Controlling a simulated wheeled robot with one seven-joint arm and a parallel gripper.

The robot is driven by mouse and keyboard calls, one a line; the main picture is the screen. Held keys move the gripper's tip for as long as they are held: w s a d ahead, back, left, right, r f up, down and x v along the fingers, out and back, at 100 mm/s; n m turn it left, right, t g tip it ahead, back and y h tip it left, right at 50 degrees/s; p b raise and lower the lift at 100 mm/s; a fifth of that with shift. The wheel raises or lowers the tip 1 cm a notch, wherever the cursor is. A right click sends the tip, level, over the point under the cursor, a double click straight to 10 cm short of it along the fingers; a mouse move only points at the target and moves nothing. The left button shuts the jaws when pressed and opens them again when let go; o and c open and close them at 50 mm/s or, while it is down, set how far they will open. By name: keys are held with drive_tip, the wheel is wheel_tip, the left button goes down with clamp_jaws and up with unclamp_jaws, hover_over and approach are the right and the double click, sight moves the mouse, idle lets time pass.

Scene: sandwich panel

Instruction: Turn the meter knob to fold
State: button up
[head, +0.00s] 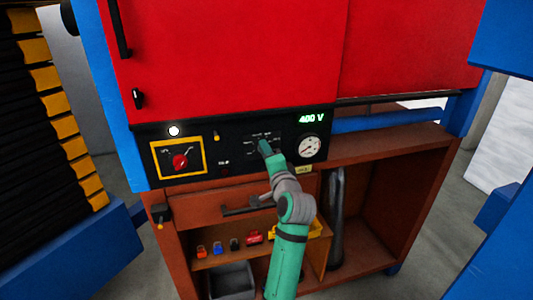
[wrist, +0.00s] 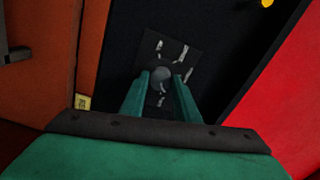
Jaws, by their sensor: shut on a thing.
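The meter knob (wrist: 160,76) is a small grey round knob on a dark square plate with pale marks around it. In the wrist view it sits between the two green fingers of my gripper (wrist: 160,88), which are shut on it. In the head view my gripper (head: 265,148) reaches the black control panel (head: 230,135) and hides the knob. Small white labels show around the fingers there, too small to read. Which label the knob points at cannot be told.
Left of my gripper is a red rotary switch (head: 180,161) in a yellow frame. Below are a drawer with a dark handle (head: 240,210) and a shelf with small coloured items.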

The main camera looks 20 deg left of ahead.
drive_tip(key=shift+f+m, duration=0.25)
drive_tip(key=shift+m, duration=0.85)
drive_tip(key=shift+a, duration=0.1)
drive_tip(key=o, duration=1)
drive_tip(key=shift+w, duration=0.1)
drive_tip(key=shift+o, duration=0.2)
drive_tip(key=shift+r, duration=0.15)
drive_tip(key=v, duration=1.1)
